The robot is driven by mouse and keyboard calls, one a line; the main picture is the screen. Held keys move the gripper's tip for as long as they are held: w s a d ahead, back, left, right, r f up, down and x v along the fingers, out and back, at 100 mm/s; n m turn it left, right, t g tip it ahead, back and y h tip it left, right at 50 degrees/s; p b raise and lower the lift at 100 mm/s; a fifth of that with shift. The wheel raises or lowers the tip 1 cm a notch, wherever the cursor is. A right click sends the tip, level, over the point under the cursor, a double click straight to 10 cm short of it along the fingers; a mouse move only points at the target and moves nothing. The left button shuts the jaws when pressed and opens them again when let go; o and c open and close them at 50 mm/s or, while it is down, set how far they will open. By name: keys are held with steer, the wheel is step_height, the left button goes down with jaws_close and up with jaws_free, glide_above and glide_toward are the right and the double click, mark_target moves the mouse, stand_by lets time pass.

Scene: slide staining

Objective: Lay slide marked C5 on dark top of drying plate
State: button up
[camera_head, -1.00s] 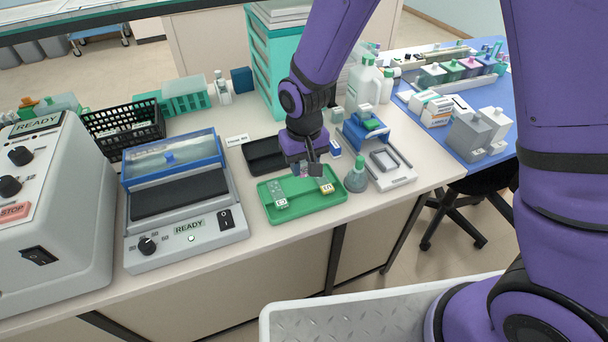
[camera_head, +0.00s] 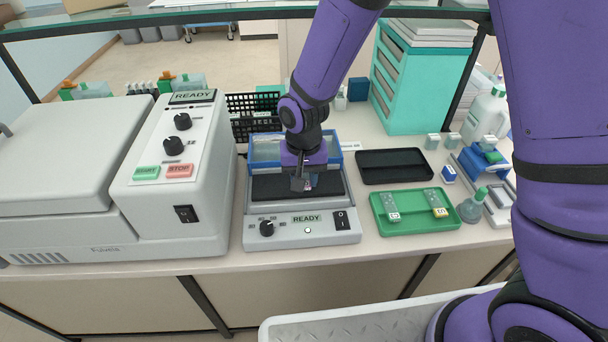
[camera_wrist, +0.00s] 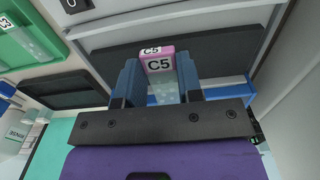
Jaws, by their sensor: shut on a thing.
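The slide marked C5 (camera_wrist: 158,64) has a pink label end and a clear body, seen in the wrist view between the two blue fingers. My gripper (camera_wrist: 160,82) is shut on it. In the head view my gripper (camera_head: 304,184) is over the drying plate (camera_head: 262,237), a grey unit with a dark top (camera_head: 265,189), a blue-framed clear lid standing raised behind it and a READY display. A bit of pink from the slide shows below the fingers. I cannot tell whether the slide touches the dark top.
A green tray (camera_head: 408,230) with two slides, one white-labelled and one yellow-labelled, lies to the right. An empty black tray (camera_head: 394,180) is behind it. A large grey machine (camera_head: 178,220) stands close on the left. A flask (camera_head: 472,208) stands right of the green tray.

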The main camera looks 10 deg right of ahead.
mark_target(299, 201)
steer(key=shift+a+f, duration=0.2)
steer(key=shift+a, duration=0.4)
steer(key=shift+f, duration=1.85)
steer(key=shift+f, duration=0.25)
steer(key=o, duration=1)
step_height(299, 201, up, 11)
steer(key=shift+f, duration=0.1)
steer(key=shift+d, duration=0.1)
